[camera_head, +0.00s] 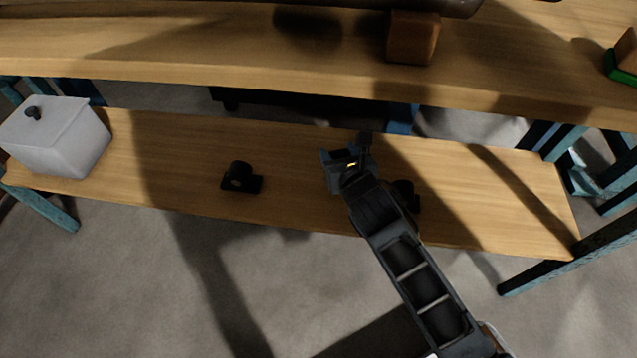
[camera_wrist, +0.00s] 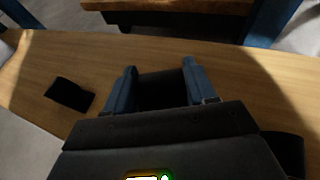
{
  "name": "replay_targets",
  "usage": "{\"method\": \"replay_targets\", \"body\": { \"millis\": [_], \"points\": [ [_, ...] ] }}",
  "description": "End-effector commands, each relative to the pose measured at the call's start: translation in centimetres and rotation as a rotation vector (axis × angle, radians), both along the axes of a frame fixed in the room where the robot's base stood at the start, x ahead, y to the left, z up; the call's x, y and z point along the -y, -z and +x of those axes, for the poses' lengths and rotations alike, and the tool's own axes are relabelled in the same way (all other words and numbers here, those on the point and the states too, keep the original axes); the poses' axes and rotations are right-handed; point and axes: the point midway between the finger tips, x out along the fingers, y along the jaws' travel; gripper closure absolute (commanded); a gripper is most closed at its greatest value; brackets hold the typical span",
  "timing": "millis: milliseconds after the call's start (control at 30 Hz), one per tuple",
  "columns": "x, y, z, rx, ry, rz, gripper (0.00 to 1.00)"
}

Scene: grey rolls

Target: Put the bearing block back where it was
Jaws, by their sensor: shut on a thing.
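My gripper (camera_head: 345,158) is over the middle of the lower wooden bench (camera_head: 480,190). In the wrist view its two blue fingers (camera_wrist: 160,85) are closed on a dark block (camera_wrist: 162,92), seemingly a bearing block. The head view hides most of this block, and I cannot tell whether it touches the bench. Another black bearing block (camera_head: 238,178) with a round hole stands on the bench to the left; it shows as a dark shape in the wrist view (camera_wrist: 70,93). A third dark block (camera_head: 408,192) is partly hidden behind my arm on the right.
A white lidded box (camera_head: 60,138) with a dark knob stands at the bench's left end. A higher wooden table (camera_head: 200,55) runs behind, bearing a brown block (camera_head: 413,38) and a dark roll (camera_head: 420,5). Blue legs flank the bench. Its right part is clear.

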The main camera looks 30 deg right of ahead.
Motion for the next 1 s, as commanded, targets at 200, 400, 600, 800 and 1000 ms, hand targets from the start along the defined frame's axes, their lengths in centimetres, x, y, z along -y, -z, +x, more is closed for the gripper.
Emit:
{"method": "replay_targets", "body": {
  "millis": [200,400,600,800,1000],
  "points": [
    [-3.5,2.4,0.8,0.004,-0.002,-0.001,1.00],
    [-4.5,2.8,0.9,0.003,0.000,0.000,1.00],
    [-4.4,4.9,0.9,0.003,0.001,-0.001,1.00],
    [-4.4,6.7,0.9,0.003,0.002,0.001,1.00],
    [-4.5,6.5,0.9,0.004,0.000,0.000,1.00]
  ]
}}
